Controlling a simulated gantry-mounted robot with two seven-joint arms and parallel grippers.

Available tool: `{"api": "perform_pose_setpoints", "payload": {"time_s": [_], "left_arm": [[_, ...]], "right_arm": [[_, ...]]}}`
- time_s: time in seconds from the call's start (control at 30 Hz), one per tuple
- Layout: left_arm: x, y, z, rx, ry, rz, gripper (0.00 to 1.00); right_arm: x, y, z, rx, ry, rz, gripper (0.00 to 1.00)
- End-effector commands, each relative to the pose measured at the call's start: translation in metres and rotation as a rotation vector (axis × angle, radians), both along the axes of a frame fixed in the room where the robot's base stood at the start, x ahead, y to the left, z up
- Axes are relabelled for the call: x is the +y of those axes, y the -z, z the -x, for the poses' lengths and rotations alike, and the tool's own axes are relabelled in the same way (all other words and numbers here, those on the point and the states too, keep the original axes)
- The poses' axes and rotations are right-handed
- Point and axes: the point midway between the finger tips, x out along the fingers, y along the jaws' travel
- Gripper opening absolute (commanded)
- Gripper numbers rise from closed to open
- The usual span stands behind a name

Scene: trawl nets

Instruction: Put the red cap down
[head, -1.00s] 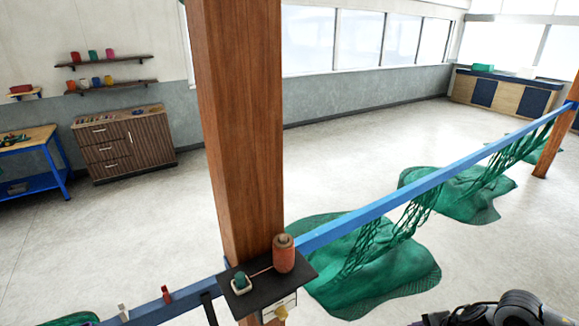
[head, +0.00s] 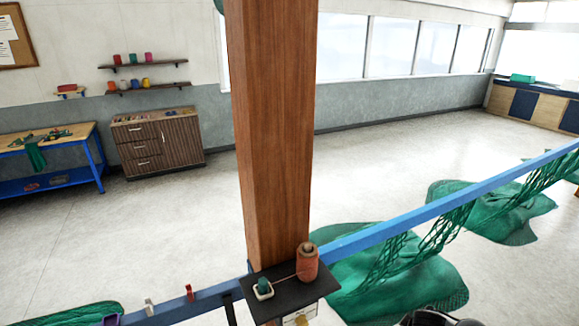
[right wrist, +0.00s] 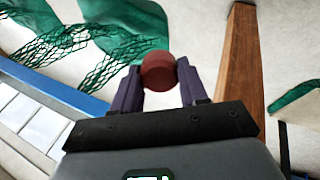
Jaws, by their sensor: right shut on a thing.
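The red cap (right wrist: 158,72), a dark red round piece, sits between the fingertips of my right gripper (right wrist: 159,82) in the right wrist view. The two dark purple fingers press on it from either side, and it is held up clear of the floor. In the head view only a dark part of my right arm shows at the bottom edge, and neither the gripper nor the cap is visible there. My left gripper is in neither view.
A wooden post (head: 268,130) stands mid-view. A small black shelf (head: 292,291) carries an orange-red spool (head: 308,263) and a white dish (head: 263,292) with a green thing. A blue rail (head: 400,228) bears green netting (head: 395,280) and several clips. A wooden cabinet (head: 158,142) stands behind.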

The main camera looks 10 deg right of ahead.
Motion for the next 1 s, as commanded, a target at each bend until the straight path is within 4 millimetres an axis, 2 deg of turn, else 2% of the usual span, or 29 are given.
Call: {"api": "perform_pose_setpoints", "payload": {"time_s": [0.27, 0.37, 0.6, 0.7, 0.83, 1.0], "left_arm": [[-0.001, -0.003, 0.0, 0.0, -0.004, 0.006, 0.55], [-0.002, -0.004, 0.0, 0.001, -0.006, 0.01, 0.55], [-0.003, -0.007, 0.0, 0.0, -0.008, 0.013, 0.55], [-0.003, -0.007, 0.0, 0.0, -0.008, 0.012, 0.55], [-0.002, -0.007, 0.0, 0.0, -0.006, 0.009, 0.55], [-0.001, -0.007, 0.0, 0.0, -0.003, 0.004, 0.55]], "right_arm": [[0.047, -0.002, -0.014, 0.0, 0.17, 0.004, 0.09], [0.079, -0.009, -0.021, -0.001, 0.253, 0.004, 0.09], [0.173, -0.041, -0.028, -0.003, 0.428, 0.002, 0.09], [0.199, -0.054, -0.026, -0.002, 0.466, 0.002, 0.09], [0.221, -0.065, -0.024, -0.001, 0.494, 0.003, 0.09], [0.232, -0.071, -0.022, -0.001, 0.509, 0.005, 0.09]]}}
